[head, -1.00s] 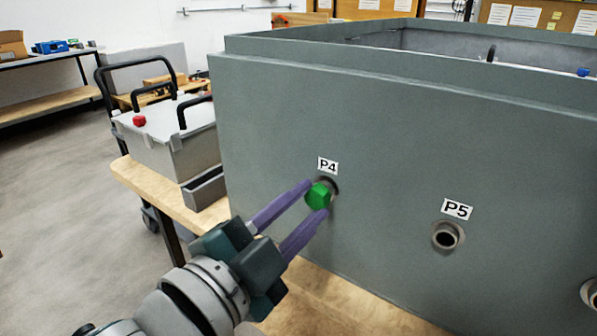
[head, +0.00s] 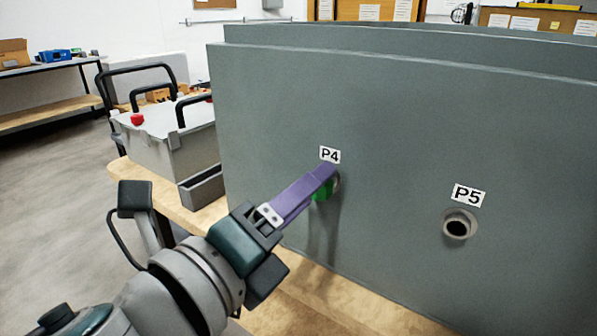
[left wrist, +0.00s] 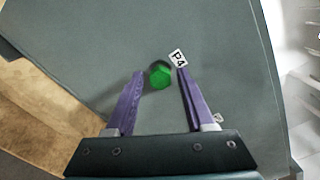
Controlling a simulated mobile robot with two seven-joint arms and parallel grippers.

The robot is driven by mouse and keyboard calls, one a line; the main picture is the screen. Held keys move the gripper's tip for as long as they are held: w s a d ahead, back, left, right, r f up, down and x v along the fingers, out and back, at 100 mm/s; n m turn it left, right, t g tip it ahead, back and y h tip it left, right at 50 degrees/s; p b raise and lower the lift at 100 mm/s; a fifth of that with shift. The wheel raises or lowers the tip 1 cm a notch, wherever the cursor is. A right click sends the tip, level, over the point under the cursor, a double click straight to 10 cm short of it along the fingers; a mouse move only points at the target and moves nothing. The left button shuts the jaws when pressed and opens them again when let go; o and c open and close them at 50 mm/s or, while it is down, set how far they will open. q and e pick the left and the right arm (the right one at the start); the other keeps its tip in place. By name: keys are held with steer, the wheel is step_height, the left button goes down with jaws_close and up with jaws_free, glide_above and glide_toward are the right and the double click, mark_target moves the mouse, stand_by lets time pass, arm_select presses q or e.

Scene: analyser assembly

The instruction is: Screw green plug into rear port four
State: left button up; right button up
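The green plug (head: 322,192) sits at the port under the P4 label (head: 329,155) on the grey housing wall (head: 400,130). My left gripper (head: 328,178) is at the plug, and its purple finger partly covers it in the head view. In the left wrist view the plug (left wrist: 159,76) lies between the two fingertips (left wrist: 161,72), with a small gap visible on each side, so the gripper looks open around it. How deep the plug sits in the port is hidden. My right gripper is not in view.
An empty port (head: 459,225) under the P5 label (head: 468,195) is to the right. A grey box with black handles and a red knob (head: 170,140) stands left of the housing. The wooden bench top (head: 320,295) runs below.

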arm_select(q)
steer(key=n+p, duration=0.1)
steer(key=n, duration=0.7)
steer(key=n+p, duration=0.2)
steer(key=n, duration=0.6)
steer(key=n+p, duration=0.1)
steer(key=n, duration=0.7)
steer(key=shift+s+d+f+g+p, duration=0.1)
steer(key=shift+d+f+g+p, duration=0.05)
steer(key=shift+f+g+p, duration=0.2)
jaws_close()
